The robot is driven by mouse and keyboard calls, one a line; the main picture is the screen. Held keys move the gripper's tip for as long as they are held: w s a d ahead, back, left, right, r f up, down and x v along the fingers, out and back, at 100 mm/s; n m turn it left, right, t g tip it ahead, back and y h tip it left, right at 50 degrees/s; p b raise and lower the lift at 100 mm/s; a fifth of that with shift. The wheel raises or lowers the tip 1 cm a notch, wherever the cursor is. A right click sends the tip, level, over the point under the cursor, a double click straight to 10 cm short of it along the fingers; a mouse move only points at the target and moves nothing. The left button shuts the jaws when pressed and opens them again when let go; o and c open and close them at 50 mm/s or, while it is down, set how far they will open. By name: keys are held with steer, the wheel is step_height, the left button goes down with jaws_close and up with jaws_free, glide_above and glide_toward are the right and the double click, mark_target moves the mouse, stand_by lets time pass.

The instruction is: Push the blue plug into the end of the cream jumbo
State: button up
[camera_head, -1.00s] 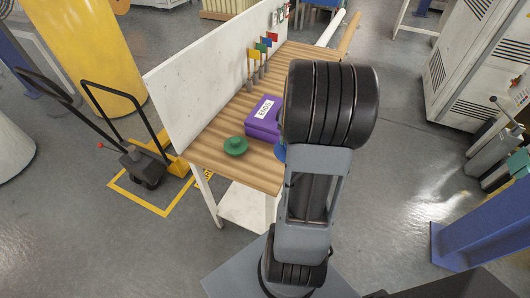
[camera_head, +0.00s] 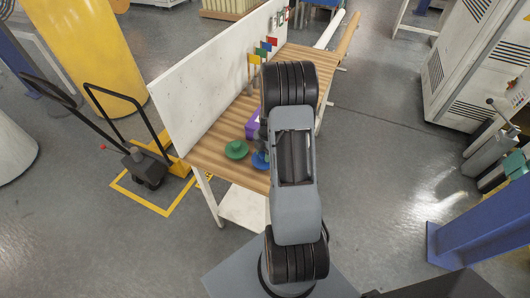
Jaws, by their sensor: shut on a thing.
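The blue plug (camera_head: 260,161) shows beside my arm, over the front part of the wooden table, next to a green plug (camera_head: 236,150). My gripper (camera_head: 262,147) is mostly hidden behind my arm; a small dark grey part shows just above the blue plug, and it appears shut on it. A long pale roll (camera_head: 330,30), which looks like the cream jumbo, lies at the far end of the table beside a tan roll (camera_head: 349,33). Their near ends are small and distant, so their openings cannot be made out.
A purple box (camera_head: 251,127) on the table (camera_head: 212,146) is partly covered by my arm. A white upright panel (camera_head: 205,85) runs along the table's left side, with small coloured flags (camera_head: 267,45) by it.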

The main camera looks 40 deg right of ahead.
steer(key=shift+f, duration=0.3)
steer(key=shift+f+b, duration=0.25)
steer(key=shift+b, duration=0.05)
steer(key=o, duration=0.7)
steer(key=shift+r, duration=0.1)
steer(key=shift+r+p, duration=0.1)
steer(key=shift+p, duration=0.5)
